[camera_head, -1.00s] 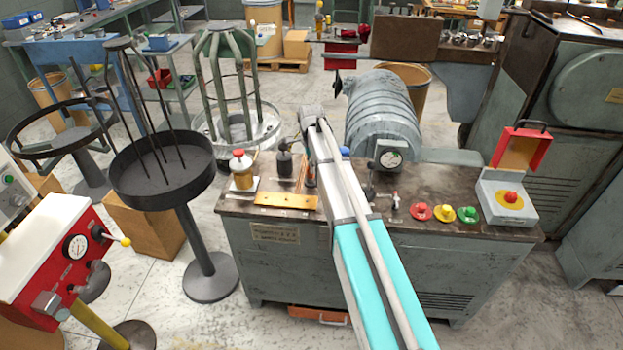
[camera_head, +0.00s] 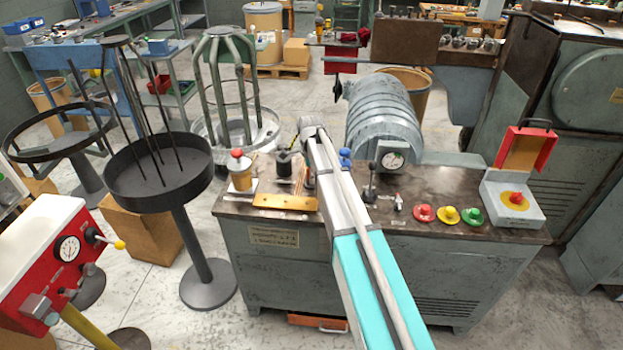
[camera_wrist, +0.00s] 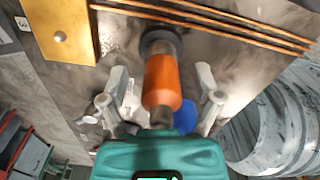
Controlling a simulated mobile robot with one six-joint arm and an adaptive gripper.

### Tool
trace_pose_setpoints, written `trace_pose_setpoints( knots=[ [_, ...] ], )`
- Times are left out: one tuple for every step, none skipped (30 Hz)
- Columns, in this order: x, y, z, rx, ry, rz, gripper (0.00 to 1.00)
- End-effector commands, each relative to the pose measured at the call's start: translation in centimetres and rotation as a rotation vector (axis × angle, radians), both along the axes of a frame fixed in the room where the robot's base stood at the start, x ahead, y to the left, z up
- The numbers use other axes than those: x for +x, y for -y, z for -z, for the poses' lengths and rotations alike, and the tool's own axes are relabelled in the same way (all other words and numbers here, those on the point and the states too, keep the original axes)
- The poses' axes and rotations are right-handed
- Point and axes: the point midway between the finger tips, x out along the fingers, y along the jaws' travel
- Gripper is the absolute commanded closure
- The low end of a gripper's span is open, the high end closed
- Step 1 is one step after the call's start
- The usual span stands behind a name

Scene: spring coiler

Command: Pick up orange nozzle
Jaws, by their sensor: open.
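The orange nozzle (camera_wrist: 161,82) shows in the middle of the wrist view, with a dark round end at the top and a grey-brown end toward my gripper body. My gripper (camera_wrist: 161,92) is open. One pale finger is on each side of the nozzle, with a visible gap on both sides. I cannot tell how far below the fingertips the nozzle is. In the head view my arm hides the nozzle and the fingers.
A brass plate (camera_wrist: 60,38) and copper rods (camera_wrist: 215,25) lie near the nozzle. A blue round part (camera_wrist: 185,116) is close to the right finger.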

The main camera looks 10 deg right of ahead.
Motion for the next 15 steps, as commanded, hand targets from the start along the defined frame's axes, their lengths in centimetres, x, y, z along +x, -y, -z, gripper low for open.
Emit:
trace_pose_setpoints(
  knots=[
    [0.00, -0.01, 0.00, 0.000, 0.000, 0.000, 0.18],
    [0.00, -0.02, 0.00, 0.000, 0.000, 0.000, 0.18],
    [0.00, -0.02, 0.00, 0.000, 0.000, 0.000, 0.18],
    [0.00, -0.02, 0.00, 0.000, 0.000, 0.000, 0.18],
    [0.00, -0.02, 0.00, 0.000, 0.000, 0.000, 0.18],
    [0.00, -0.02, 0.00, 0.000, 0.000, 0.000, 0.18],
    [0.00, -0.02, 0.00, 0.000, 0.000, 0.000, 0.20],
    [0.00, -0.03, 0.00, 0.000, 0.000, 0.000, 0.25],
    [0.00, -0.03, 0.00, 0.000, 0.000, 0.000, 0.33],
    [0.00, -0.03, 0.00, 0.000, 0.000, 0.000, 0.38],
    [0.00, -0.04, 0.00, 0.000, 0.000, 0.000, 0.44],
    [0.00, -0.04, 0.00, 0.000, 0.000, 0.000, 0.51],
    [0.00, -0.04, 0.00, 0.000, 0.000, 0.000, 0.57],
    [0.00, -0.04, 0.00, 0.000, 0.000, 0.000, 0.63],
    [0.00, -0.04, 0.00, 0.000, 0.000, 0.000, 0.70]
  ],
)
